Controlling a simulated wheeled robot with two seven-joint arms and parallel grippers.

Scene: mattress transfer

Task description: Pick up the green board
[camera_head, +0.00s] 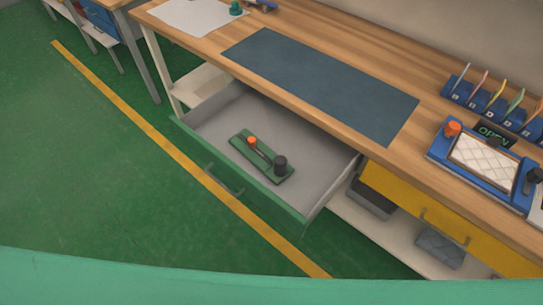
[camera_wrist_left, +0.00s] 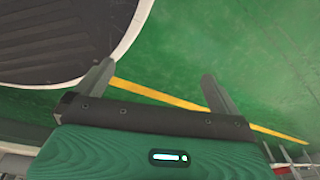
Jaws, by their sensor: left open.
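The green board (camera_head: 243,149) lies inside the open drawer (camera_head: 313,165) in the head view. It carries an orange knob (camera_head: 252,140) and a black knob (camera_head: 280,162), with a light stick between them. My left gripper (camera_wrist_left: 156,84) shows in the left wrist view with its two fingers spread wide. It is open and empty, over the green floor and a yellow line. The board is not in the left wrist view, and neither gripper shows in the head view.
The drawer front (camera_head: 243,178) juts out below the wooden workbench (camera_head: 330,68). A blue mat (camera_head: 320,85) lies bare on the bench. A blue device (camera_head: 449,161) and a blue rack (camera_head: 488,104) stand at right. A yellow drawer (camera_head: 400,200) is shut. The floor in front is clear.

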